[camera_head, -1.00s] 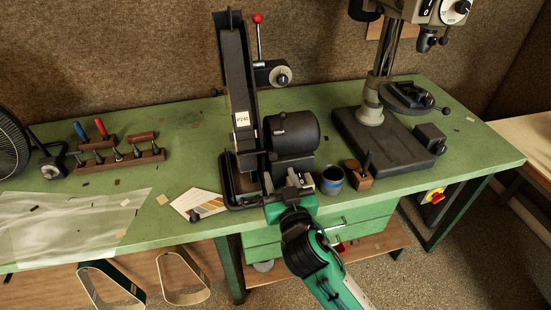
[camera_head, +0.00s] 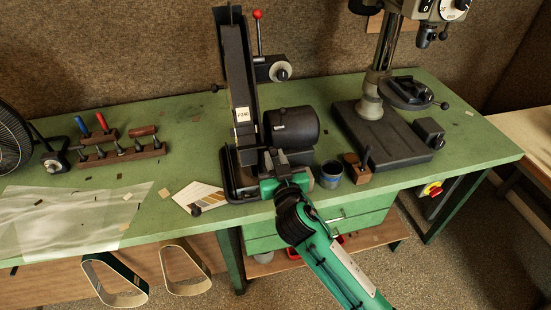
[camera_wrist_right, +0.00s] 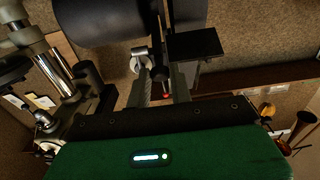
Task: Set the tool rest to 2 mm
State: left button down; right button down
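The belt grinder (camera_head: 241,80), with a P240 label, stands upright at the middle of the bench. The tool rest is at its foot, mostly hidden in the head view by my right gripper (camera_head: 283,171). In the right wrist view a flat black plate (camera_wrist_right: 195,46), which looks like the rest, lies just beyond the fingers. A small metal clamp or knob (camera_wrist_right: 140,58) is by the left finger. My right gripper (camera_wrist_right: 163,82) has its fingers apart, with a gap showing between them; I cannot tell if it touches anything. No 2 mm mark is readable. My left gripper is out of view.
A blue-grey cup (camera_head: 331,174) and a wooden block (camera_head: 357,169) stand close right of my gripper. The drill press (camera_head: 377,130) is further right. A tool rack (camera_head: 122,154) and a plastic sheet (camera_head: 70,222) lie left.

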jog(key=shift+w+a+f+b, duration=0.15)
jog(key=shift+w+f+b, duration=0.35)
jog(key=shift+w+b, duration=0.35)
jog(key=shift+s+r, duration=0.1)
jog(key=shift+s, duration=0.05)
jog(key=c, duration=1.4)
grip_release()
jog(key=shift+o, duration=0.7)
jog(key=shift+w, duration=0.2)
jog(key=shift+s, duration=0.15)
jog(key=s+d+b, duration=0.2)
jog(key=s+b, duration=0.2)
jog(key=s, duration=0.9)
jog(key=shift+s+d, duration=0.2)
jog(key=shift+d, duration=0.05)
